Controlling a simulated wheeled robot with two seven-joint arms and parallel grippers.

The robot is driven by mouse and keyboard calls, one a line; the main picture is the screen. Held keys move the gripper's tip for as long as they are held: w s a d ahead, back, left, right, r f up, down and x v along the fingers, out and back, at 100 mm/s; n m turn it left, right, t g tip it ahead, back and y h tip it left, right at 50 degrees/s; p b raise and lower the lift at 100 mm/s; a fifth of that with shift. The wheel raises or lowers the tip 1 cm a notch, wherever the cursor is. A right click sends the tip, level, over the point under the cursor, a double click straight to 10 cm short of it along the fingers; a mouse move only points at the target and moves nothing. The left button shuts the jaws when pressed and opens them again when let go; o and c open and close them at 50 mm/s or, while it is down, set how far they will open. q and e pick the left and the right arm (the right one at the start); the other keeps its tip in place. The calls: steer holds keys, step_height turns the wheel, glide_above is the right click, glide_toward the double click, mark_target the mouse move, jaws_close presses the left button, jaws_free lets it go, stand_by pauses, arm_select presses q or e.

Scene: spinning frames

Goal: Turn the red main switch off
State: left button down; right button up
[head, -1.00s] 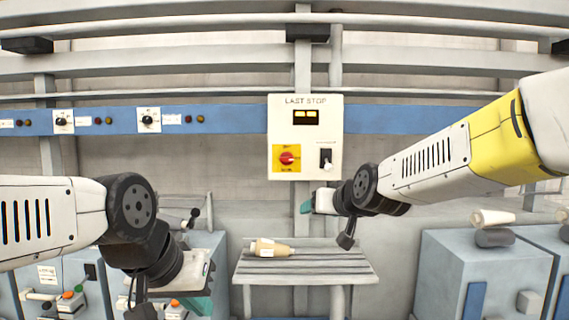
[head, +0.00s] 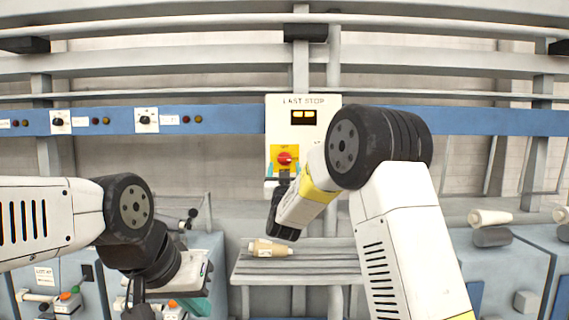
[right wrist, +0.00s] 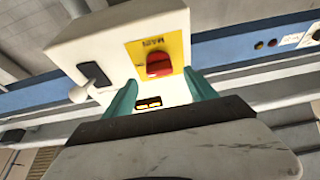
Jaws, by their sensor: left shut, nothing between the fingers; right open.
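The red main switch (head: 284,158) is a round knob on a yellow plate, on the front of the pale "LAST STOP" box (head: 292,113). My right gripper (head: 283,169) is at the box, its teal fingers open just below and to either side of the knob. In the right wrist view the red knob (right wrist: 159,65) appears beyond and between the open fingertips of the right gripper (right wrist: 161,88), its bar lying across the picture. Contact cannot be told. My left gripper (head: 193,306) is low at left, shut and empty, partly hidden by its wrist.
A lever with a white ball end (right wrist: 80,92) stands out of the same box, close to one right finger. A slatted bench (head: 310,270) holding a beige bobbin (head: 270,249) is below. A blue rail (head: 220,120) runs along the wall.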

mark_target(285, 161)
steer(key=shift+x, duration=2.4)
steer(key=shift+f, duration=0.1)
steer(key=shift+c, duration=0.4)
steer(key=c, duration=1.3)
